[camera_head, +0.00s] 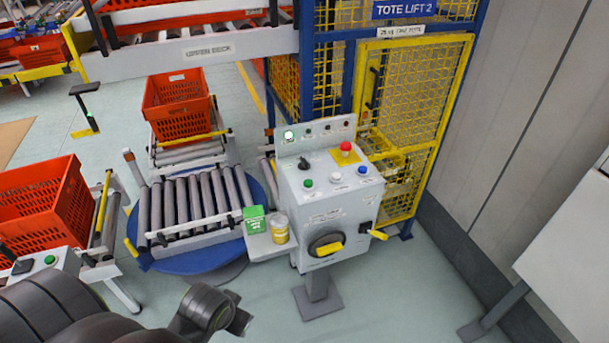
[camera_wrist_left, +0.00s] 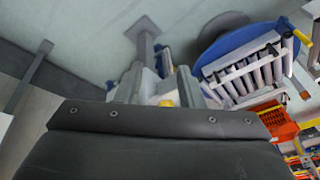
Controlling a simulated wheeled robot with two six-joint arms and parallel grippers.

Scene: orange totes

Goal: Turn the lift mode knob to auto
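The control box (camera_head: 330,200) stands on a grey pedestal. A small black knob (camera_head: 304,163) is on the left of its upper panel; its label is too small to read. A larger black rotary switch with a yellow handle (camera_head: 328,248) is on its lower front. My left arm comes in at the bottom left of the head view, apart from the box; its gripper fingers cannot be made out there. In the left wrist view my left gripper (camera_wrist_left: 160,88) has its fingers apart, with the pale box beyond, partly hidden. My right gripper is not in view.
The box also carries a red button (camera_head: 346,147), a green button (camera_head: 308,183) and a blue button (camera_head: 362,169). A green carton (camera_head: 254,219) and a yellow-labelled jar (camera_head: 280,229) stand on a side shelf. Left is a roller turntable (camera_head: 190,205). A yellow cage (camera_head: 400,100) stands behind.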

